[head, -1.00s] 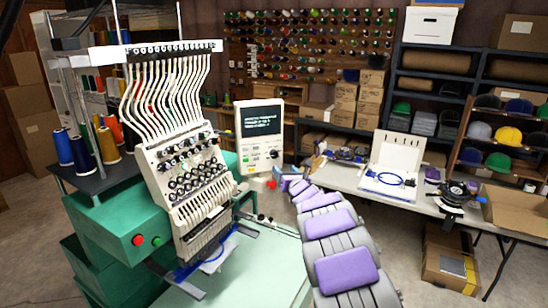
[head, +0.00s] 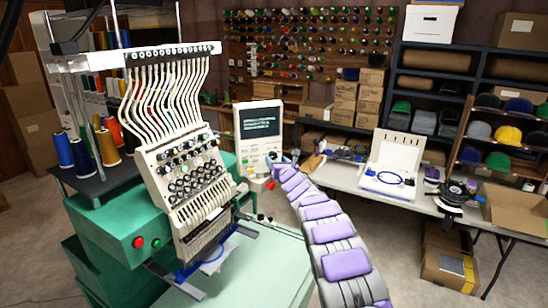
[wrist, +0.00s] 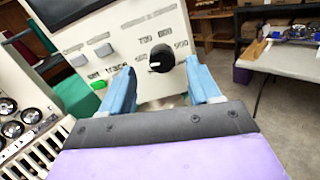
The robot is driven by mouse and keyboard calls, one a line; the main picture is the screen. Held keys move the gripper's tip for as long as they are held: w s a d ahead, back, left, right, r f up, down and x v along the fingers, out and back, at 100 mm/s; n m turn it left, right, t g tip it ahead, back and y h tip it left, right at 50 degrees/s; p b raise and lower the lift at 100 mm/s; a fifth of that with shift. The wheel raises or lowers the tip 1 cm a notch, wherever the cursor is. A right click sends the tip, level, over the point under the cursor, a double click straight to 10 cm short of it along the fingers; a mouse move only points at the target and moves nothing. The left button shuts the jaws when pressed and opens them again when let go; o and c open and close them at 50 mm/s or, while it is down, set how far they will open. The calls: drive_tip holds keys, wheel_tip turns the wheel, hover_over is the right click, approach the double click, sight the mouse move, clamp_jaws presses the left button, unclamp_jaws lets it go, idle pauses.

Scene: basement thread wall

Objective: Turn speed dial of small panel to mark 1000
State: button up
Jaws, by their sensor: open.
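The small panel (head: 258,128) is a pale upright box with a dark screen, beside the embroidery machine. Its lower face shows close in the wrist view (wrist: 112,32). The speed dial (wrist: 161,58) is a black round knob with a white pointer line that points left. Marks around it include 700 at the top and 900 at the right; the mark 1000 cannot be read. My gripper (wrist: 165,90) is open, its two blue fingers below and to either side of the dial. The right finger is close to the dial's right side; contact cannot be told.
The embroidery machine (head: 188,185) stands left of the panel. Grey buttons and a green button (wrist: 82,105) are on the panel's left part. A red knob (head: 270,185) is below the panel. A work table (head: 345,180) stands to the right.

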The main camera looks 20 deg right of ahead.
sight(274, 157)
drive_tip(key=shift+w+d+r+p, duration=0.1)
drive_tip(key=shift+w+d+p, duration=0.05)
drive_tip(key=shift+w+p, duration=0.35)
drive_tip(key=shift+w+d+p, duration=0.15)
drive_tip(key=shift+w+p, duration=0.2)
drive_tip(key=shift+w, duration=0.1)
drive_tip(key=shift+w+a+p, duration=0.1)
drive_tip(key=shift+w+p, duration=0.65)
drive_tip(key=shift+p, duration=0.05)
drive_tip(key=shift+d, duration=0.2)
drive_tip(key=shift+a, duration=0.1)
drive_tip(key=c, duration=1)
